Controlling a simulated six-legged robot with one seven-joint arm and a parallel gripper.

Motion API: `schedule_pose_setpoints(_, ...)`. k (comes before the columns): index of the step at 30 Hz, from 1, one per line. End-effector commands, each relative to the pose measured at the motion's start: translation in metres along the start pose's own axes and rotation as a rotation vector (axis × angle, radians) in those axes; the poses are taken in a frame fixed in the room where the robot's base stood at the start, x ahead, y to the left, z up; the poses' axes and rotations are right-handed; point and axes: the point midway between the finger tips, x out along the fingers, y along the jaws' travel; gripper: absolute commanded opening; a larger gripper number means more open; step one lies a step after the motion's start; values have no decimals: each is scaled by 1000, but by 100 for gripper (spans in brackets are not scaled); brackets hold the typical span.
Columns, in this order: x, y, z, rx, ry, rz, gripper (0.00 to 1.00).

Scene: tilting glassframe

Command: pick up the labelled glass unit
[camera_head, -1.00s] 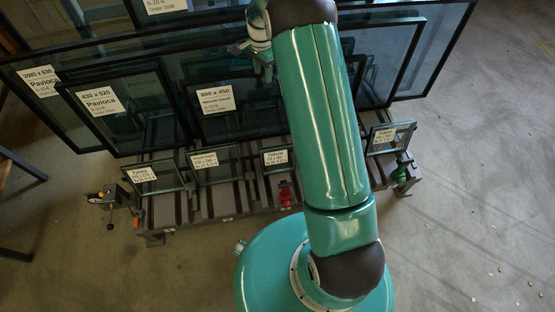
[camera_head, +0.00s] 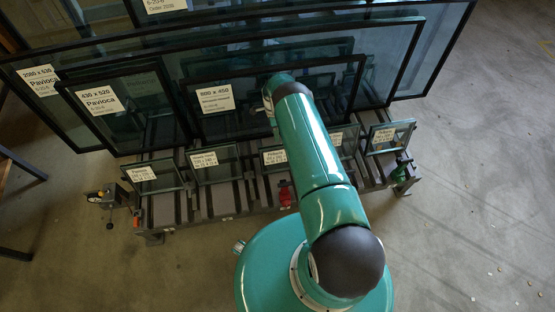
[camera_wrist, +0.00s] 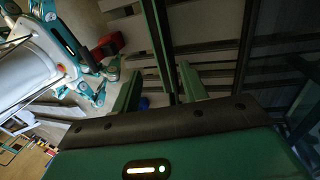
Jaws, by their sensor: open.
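Several labelled glass units with dark frames stand on a slatted rack in the head view; which one the task means I cannot tell. Small labelled units form the front row: the left one (camera_head: 168,180), the second (camera_head: 227,172), one beside my arm (camera_head: 273,171) and the right one (camera_head: 403,130). A larger unit labelled 800 x 450 (camera_head: 215,122) stands behind them. My gripper is hidden behind my arm in the head view. In the wrist view my gripper (camera_wrist: 160,92) is open, with a narrow dark upright edge (camera_wrist: 164,45) between its fingers. Contact is not clear.
Large framed panes (camera_head: 415,60) lean at the back of the rack. A red fitting (camera_head: 286,194) sits at the rack's front, a green one (camera_head: 403,163) at its right end and a clamp-like piece (camera_head: 108,199) at its left. Open floor (camera_head: 470,210) lies to the right.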

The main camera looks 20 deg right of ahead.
Motion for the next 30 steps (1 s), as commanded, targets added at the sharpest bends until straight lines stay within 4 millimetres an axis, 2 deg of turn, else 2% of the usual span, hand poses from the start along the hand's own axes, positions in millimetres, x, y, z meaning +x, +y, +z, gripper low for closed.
schedule_pose_setpoints(3, 24, 0, 0, 0, -1, 0, 44)
schedule_pose_setpoints(11, 46, 0, 0, 0, -1, 0, 44)
schedule_pose_setpoints(19, 82, 1, -2, 0, -1, 0, 44)
schedule_pose_setpoints(24, 93, 0, -2, -1, 0, -2, 44)
schedule_pose_setpoints(30, 93, 0, -2, -1, 0, -2, 44)
